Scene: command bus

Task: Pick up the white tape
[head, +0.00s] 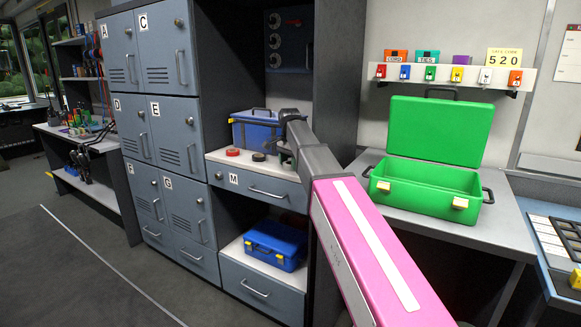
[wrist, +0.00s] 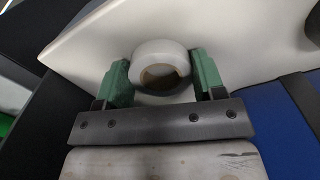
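The white tape (wrist: 162,58), a thick ring with a brownish inside, is on a pale shelf surface in the wrist view. My gripper (wrist: 162,75) has its two green fingers spread, one on each side of the ring. The gaps are very small, and I cannot tell whether either finger touches it. In the head view my gripper (head: 284,158) is low over the shelf above drawer M, at its right part. The white tape cannot be made out there, hidden by my arm.
A red tape roll (head: 232,152) and a dark one (head: 258,157) lie left of my gripper on the shelf. Dark cabinet walls bound the shelf. An open green case (head: 420,190) is on the right counter.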

